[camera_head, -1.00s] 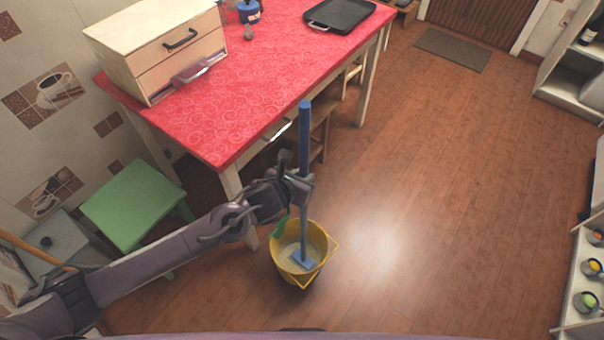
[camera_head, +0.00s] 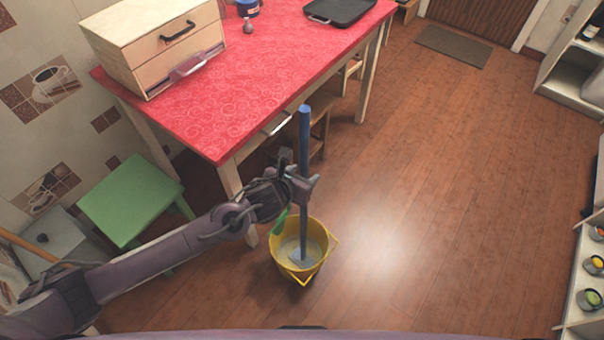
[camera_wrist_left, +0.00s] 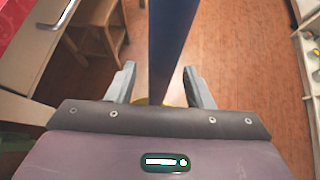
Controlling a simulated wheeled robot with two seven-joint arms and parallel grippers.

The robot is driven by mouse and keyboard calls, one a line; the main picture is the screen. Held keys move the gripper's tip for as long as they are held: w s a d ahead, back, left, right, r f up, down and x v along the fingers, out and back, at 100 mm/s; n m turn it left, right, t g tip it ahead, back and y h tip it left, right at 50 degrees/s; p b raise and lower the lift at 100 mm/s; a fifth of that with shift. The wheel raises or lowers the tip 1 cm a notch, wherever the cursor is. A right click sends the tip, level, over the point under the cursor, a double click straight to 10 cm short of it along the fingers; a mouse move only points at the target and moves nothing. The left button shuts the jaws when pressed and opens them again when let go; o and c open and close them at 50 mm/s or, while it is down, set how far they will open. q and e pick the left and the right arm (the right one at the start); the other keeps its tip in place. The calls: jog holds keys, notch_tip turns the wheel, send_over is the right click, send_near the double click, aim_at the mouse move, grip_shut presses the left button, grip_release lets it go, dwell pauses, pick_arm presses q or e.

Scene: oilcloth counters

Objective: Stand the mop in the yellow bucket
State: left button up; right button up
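The mop, with a long blue handle (camera_head: 304,135), stands nearly upright in the yellow bucket (camera_head: 318,262). Its pale blue lower end is down inside the bucket. The bucket stands on the floor beside the table's near leg. My left gripper (camera_head: 308,182) is at the handle, above the bucket. In the left wrist view, its two fingers (camera_wrist_left: 160,88) are spread either side of the handle (camera_wrist_left: 168,45), with a gap on each side. A bit of the yellow rim (camera_wrist_left: 146,102) shows below. My right gripper is not in view.
The red-topped table (camera_head: 245,95) stands behind the bucket, with a wooden stool (camera_head: 320,130) under it. A green stool (camera_head: 130,198) is at the left. Open floor (camera_head: 450,200) lies to the right, up to white shelves (camera_head: 575,310).

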pick_arm(q)
jog(key=v, duration=0.8)
jog(key=w+a+f+n+y, duration=0.2)
jog(key=w+a+f+n, duration=0.3)
jog(key=f+n, duration=0.5)
jog(key=s+a+f+n+g+y+p, duration=0.1)
jog(key=s+a+f+n, duration=0.2)
jog(key=a+f+n, duration=0.4)
jog(key=s+a+f+n+g+y, duration=0.1)
jog(key=s+a+f+n+g, duration=0.25)
jog(key=f, duration=0.55)
jog(key=s+a+f+n+g, duration=0.1)
jog(key=s+f+n, duration=0.4)
jog(key=s, duration=0.7)
jog(key=s+a+f+n+g+y+p, duration=0.1)
jog(key=s+f+n, duration=0.5)
jog(key=s, duration=0.6)
jog(key=s+a+f+n+g, duration=0.2)
jog(key=s+f+n, duration=0.4)
jog(key=s, duration=0.6)
jog(key=shift+f+n, duration=0.2)
jog(key=shift+n, duration=0.75)
